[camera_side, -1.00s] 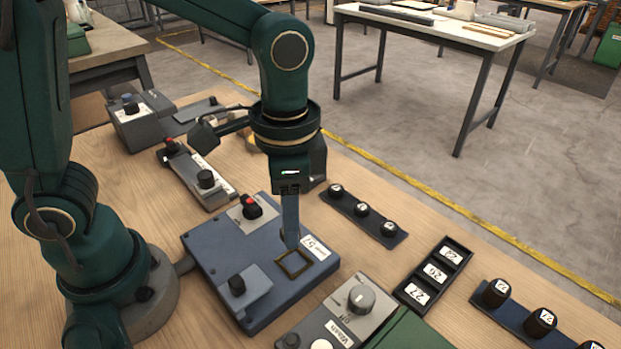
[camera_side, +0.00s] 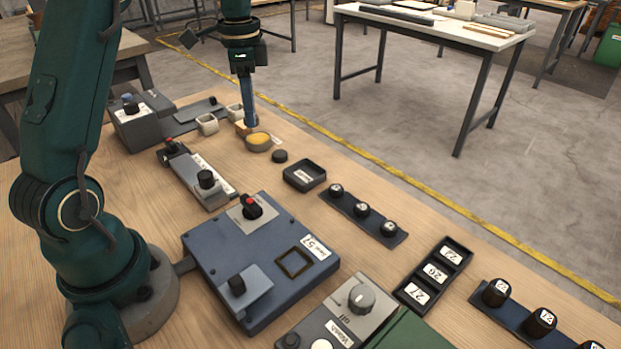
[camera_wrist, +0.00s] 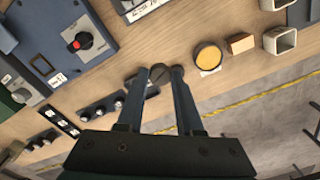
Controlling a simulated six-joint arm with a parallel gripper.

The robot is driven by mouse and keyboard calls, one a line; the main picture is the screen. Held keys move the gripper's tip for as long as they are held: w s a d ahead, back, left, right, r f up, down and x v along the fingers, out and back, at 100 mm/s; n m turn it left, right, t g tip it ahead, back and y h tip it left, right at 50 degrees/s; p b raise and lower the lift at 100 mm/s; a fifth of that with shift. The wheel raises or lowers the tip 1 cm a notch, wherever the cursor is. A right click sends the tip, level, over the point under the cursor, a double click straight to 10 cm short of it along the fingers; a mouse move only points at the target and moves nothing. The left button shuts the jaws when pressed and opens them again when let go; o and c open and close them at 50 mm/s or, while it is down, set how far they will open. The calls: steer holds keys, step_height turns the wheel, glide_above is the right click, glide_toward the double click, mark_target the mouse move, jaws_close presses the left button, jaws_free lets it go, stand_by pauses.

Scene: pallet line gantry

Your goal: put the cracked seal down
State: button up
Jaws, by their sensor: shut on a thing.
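My gripper (camera_side: 251,123) is over the far side of the bench, its tips showing just behind the round dish of yellow stuff (camera_side: 258,142). In the wrist view its two fingers (camera_wrist: 164,71) are close together with a small dark round piece (camera_wrist: 159,75) between the tips, which I take as the cracked seal; no crack can be made out. In the side view the held piece is too small or hidden to tell. A dark disc (camera_side: 280,156) lies on the wood between the dish and a shallow black tray (camera_side: 304,175) with a white label.
The blue panel (camera_side: 215,250) with a square frame (camera_side: 294,262) lies nearer. A row of black knobs (camera_side: 362,209) runs right of the tray. A tan block (camera_wrist: 240,43) and white square cups (camera_side: 207,124) stand by the dish. Bare wood shows left of the tray.

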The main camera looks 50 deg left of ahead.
steer(key=shift+s+a+f, duration=0.2)
steer(key=shift+a, duration=0.3)
steer(key=shift+w+f+n, duration=0.1)
steer(key=shift+f+n, duration=0.05)
steer(key=shift+n, duration=0.15)
glide_above(305, 178)
step_height(305, 178, down, 7)
steer(key=shift+a+r, duration=0.1)
steer(key=shift+r, duration=0.1)
steer(key=shift+f, duration=2.05)
steer(key=shift+f, duration=0.15)
steer(key=o, duration=0.6)
